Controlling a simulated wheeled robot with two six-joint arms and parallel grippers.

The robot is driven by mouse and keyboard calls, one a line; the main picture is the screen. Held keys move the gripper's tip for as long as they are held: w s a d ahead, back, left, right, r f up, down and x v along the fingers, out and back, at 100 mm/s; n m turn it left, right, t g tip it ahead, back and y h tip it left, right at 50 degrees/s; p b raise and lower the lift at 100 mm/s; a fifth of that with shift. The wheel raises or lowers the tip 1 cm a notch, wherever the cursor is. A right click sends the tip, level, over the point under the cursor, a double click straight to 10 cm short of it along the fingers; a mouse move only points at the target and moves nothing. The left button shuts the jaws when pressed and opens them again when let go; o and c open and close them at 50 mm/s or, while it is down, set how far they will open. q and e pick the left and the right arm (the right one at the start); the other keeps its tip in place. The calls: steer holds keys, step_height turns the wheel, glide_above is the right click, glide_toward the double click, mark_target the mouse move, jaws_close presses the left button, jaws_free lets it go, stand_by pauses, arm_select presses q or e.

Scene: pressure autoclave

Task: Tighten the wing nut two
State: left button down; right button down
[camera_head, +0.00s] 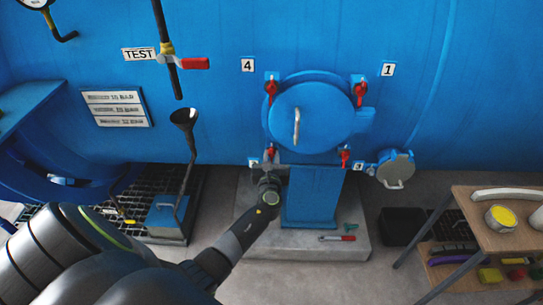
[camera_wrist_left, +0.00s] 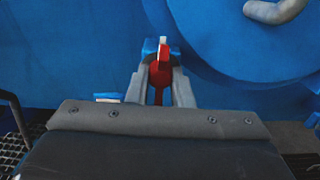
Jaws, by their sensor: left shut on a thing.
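The round blue hatch door (camera_head: 308,118) has red wing nuts at its corners, the upper ones beside labels 4 (camera_head: 248,65) and 1 (camera_head: 388,69). My left gripper (camera_head: 269,171) is at the lower-left corner of the door and hides most of the nut there. In the left wrist view, my left gripper's fingers (camera_wrist_left: 160,88) are shut on this red wing nut (camera_wrist_left: 161,72), one finger on each side. The label beside it (camera_head: 253,163) is partly covered and I cannot read it. The lower-right wing nut (camera_head: 345,157) is free. My right gripper is not in view.
A grey door handle (camera_head: 297,126) sticks out from the hatch. A blue pedestal (camera_head: 312,198) stands below it. A small round port (camera_head: 396,169) is to the right. A wooden table (camera_head: 474,221) with loose items stands at the right. A funnel (camera_head: 185,117) rises at the left.

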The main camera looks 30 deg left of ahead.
arm_select(q)
steer(key=c, duration=1.3)
jaws_free()
steer(key=shift+b+v, duration=1.3)
steer(key=shift+v, duration=7.45)
steer(key=shift+w+f, duration=0.1)
